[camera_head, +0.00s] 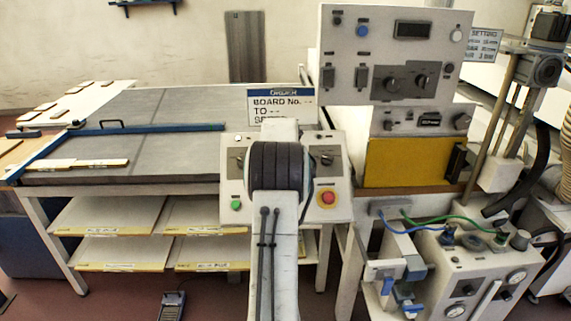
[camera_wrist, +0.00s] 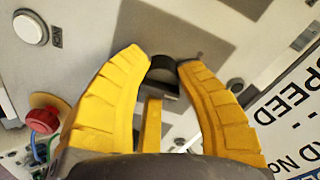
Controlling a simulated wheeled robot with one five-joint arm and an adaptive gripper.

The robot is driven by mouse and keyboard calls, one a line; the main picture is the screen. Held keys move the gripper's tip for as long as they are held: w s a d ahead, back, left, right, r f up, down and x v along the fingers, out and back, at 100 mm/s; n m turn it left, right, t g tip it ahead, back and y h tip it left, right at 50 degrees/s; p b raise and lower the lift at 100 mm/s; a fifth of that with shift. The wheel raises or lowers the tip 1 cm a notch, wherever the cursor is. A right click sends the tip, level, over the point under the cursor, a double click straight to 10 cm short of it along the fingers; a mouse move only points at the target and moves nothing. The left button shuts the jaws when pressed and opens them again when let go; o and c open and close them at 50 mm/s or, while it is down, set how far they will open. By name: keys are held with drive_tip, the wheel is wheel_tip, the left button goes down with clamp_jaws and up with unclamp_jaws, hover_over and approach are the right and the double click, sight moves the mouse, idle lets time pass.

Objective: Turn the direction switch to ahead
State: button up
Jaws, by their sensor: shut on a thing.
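My gripper (camera_wrist: 164,62) shows in the wrist view as two yellow fingers, with their tips on either side of a dark switch knob (camera_wrist: 162,74). It is shut on this knob, which sits on a dark grey plate of a pale panel. I cannot read a label or pointer that tells the knob's setting. In the head view my arm and its dark wrist cover the middle of the control console (camera_head: 342,205), so the fingers and the held knob are hidden there.
A red push button (camera_wrist: 42,120) is near the left finger; it also shows in the head view (camera_head: 327,197). A green button (camera_head: 236,205) is at the console's left. A lettered sign (camera_head: 281,104) stands behind it. A panel with switches (camera_head: 393,52) rises at the right.

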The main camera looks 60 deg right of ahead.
drive_tip(key=shift+a+f+m, duration=0.1)
drive_tip(key=shift+f+m, duration=0.2)
drive_tip(key=shift+m, duration=0.1)
drive_tip(key=shift+w, duration=0.1)
clamp_jaws()
drive_tip(key=o, duration=0.8)
unclamp_jaws()
drive_tip(key=o, duration=0.4)
drive_tip(key=shift+r, duration=0.2)
drive_tip(key=v, duration=1.2)
drive_tip(key=shift+c, duration=0.3)
